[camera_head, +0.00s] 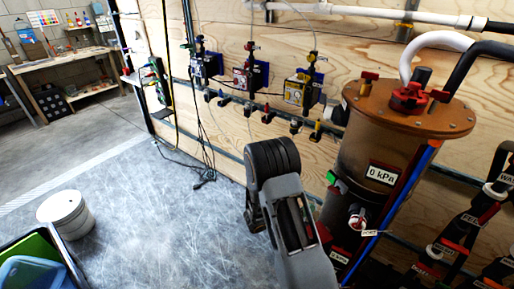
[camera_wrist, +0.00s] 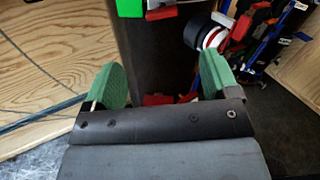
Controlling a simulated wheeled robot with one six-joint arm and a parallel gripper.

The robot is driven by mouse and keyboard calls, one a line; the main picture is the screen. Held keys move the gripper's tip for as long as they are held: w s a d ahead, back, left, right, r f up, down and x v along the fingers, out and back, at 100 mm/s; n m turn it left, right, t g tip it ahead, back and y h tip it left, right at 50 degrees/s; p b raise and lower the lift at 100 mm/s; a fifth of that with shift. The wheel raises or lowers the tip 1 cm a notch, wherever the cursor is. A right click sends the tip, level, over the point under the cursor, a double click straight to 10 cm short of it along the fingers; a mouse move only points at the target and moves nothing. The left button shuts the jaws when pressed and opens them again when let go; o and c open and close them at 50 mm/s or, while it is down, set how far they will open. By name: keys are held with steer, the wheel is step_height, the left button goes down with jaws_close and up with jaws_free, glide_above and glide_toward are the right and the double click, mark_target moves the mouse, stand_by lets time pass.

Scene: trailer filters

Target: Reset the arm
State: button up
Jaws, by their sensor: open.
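My gripper (camera_wrist: 157,90) shows in the wrist view with its two green fingers spread wide apart and nothing between them. Beyond the fingers is the dark lower body of the filter vessel (camera_wrist: 155,55). In the head view my arm rises from the bottom centre, to the left of the brown filter vessel (camera_head: 375,150). The gripper itself cannot be made out in the head view. The vessel has a round lid with a red knob (camera_head: 408,97) and a label reading 0 kPa.
A plywood wall (camera_head: 350,50) carries several small valve units (camera_head: 303,88) and pipes. Black piping with red parts (camera_head: 470,220) stands at the right. A white bucket (camera_head: 66,214) and a dark tray (camera_head: 70,262) are at the lower left. The grey floor (camera_head: 140,220) between is mostly clear.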

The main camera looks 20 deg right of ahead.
steer(key=s+a+m+g+y, duration=0.6)
steer(key=s+a+m+y, duration=0.3)
steer(key=m, duration=0.5)
steer(key=a+r+m+t+y, duration=0.3)
steer(key=a+r+t+y, duration=0.1)
steer(key=r, duration=0.4)
steer(key=s+a+r+m+t+y+p, duration=0.1)
steer(key=a+r+m+t+y, duration=0.2)
steer(key=r, duration=0.6)
steer(key=a+t+y, duration=0.2)
steer(key=a, duration=0.1)
steer(key=shift+s+a+r+m, duration=0.2)
steer(key=shift+a+r+m, duration=0.05)
steer(key=shift+r+m, duration=0.05)
steer(key=shift+c, duration=0.2)
